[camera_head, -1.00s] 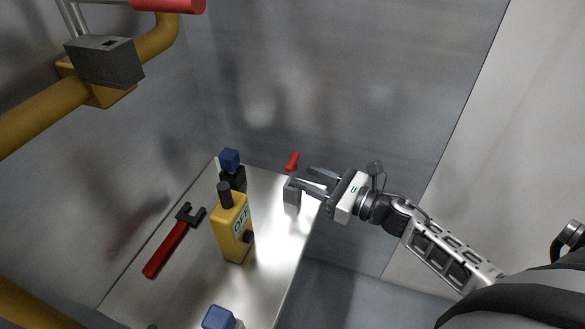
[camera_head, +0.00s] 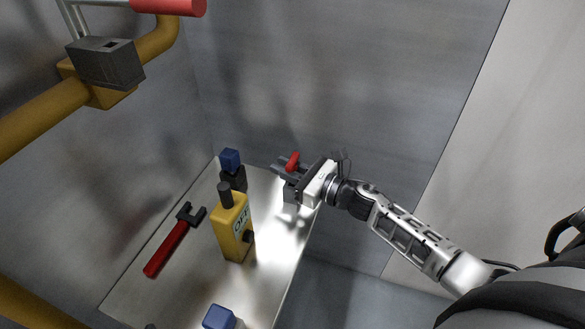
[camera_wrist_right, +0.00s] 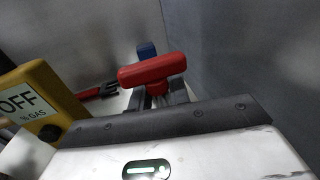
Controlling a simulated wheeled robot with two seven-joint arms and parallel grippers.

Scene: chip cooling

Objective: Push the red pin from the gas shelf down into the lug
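The red pin (camera_head: 293,161) stands upright in or just above the grey lug (camera_head: 290,197) on the gas shelf (camera_head: 180,270); how deep it sits is hidden. In the right wrist view its red T-shaped head (camera_wrist_right: 152,71) rises above my fingers. My right gripper (camera_head: 281,169) reaches in from the right, level with the pin below its head. In the wrist view one finger lies on each side of the stem (camera_wrist_right: 157,90). Whether they press on it is too small to tell. My left gripper is not in view.
A yellow gas detector marked OFF (camera_head: 233,228) stands left of the lug. A red-handled tool (camera_head: 172,243) lies farther left. A black item with a blue top (camera_head: 231,161) stands at the back. A blue block (camera_head: 218,317) is at the front; a yellow pipe (camera_head: 45,108) runs upper left.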

